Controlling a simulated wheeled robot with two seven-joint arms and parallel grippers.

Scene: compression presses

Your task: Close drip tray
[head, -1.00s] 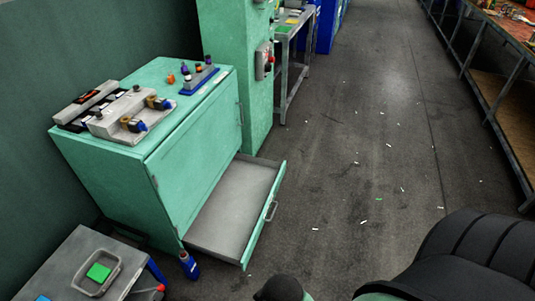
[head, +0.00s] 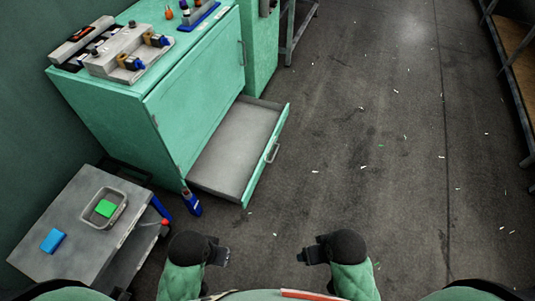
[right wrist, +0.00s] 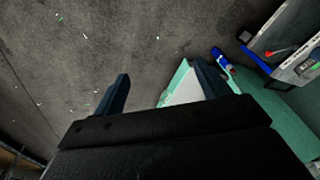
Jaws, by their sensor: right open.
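The drip tray (head: 232,150) is a wide, shallow grey drawer with a green front, pulled out at the foot of the green press cabinet (head: 198,90). Its metal handle (head: 272,152) is on the front face. My left gripper (head: 225,256) and right gripper (head: 305,256) are low in the head view, both apart from the tray. The left fingers are too small to judge. In the right wrist view my right gripper (right wrist: 164,85) is open and empty, with part of the tray (right wrist: 184,88) visible beyond its fingers.
A grey side table (head: 62,222) at left holds a small tray with a green block (head: 105,208) and a blue block (head: 54,240). A blue bottle-like item (head: 192,203) is on the floor by the tray's near corner. The floor to the right is clear except for small scraps.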

